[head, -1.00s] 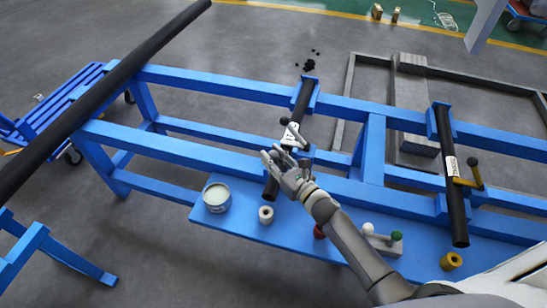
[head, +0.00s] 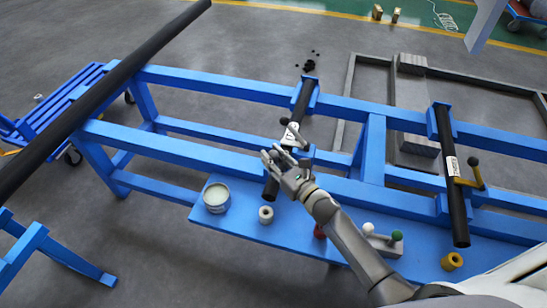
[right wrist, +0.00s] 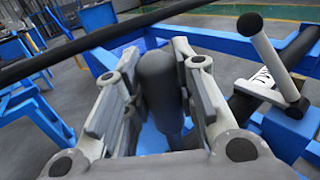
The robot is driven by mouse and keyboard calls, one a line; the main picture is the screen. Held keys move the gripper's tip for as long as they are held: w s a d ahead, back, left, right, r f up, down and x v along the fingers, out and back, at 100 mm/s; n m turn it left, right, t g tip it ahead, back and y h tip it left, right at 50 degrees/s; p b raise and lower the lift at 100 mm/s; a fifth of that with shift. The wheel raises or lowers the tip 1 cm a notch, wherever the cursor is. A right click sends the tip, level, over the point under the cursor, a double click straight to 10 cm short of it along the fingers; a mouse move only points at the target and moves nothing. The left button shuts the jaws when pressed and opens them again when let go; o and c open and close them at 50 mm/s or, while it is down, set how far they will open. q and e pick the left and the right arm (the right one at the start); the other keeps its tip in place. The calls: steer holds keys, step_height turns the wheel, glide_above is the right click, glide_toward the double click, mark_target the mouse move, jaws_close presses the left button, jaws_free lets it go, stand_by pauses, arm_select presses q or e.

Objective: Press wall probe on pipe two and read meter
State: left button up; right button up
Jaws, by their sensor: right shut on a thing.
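My right gripper (head: 275,157) is over the near half of the middle black pipe (head: 303,98), which lies across the blue frame. In the right wrist view its fingers are shut on a dark, round-ended cylinder (right wrist: 160,85), which may be the wall probe. Whether the cylinder touches the pipe cannot be told. A white label and a pale handle with a dark knob (head: 284,121) are on this pipe, just beyond the fingers. A second black pipe (head: 456,205), with a white label and a yellow handle (head: 466,183), lies at right. I see no readable meter. My left gripper is out of view.
A long black pipe (head: 100,88) slants across the left.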

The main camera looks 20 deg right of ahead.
steer(key=shift+s+f, duration=0.1)
steer(key=shift+f, duration=0.1)
stand_by(0.4)
step_height(320, 180, up, 7)
steer(key=p, duration=0.5)
steer(key=shift+r, duration=0.15)
stand_by(1.6)
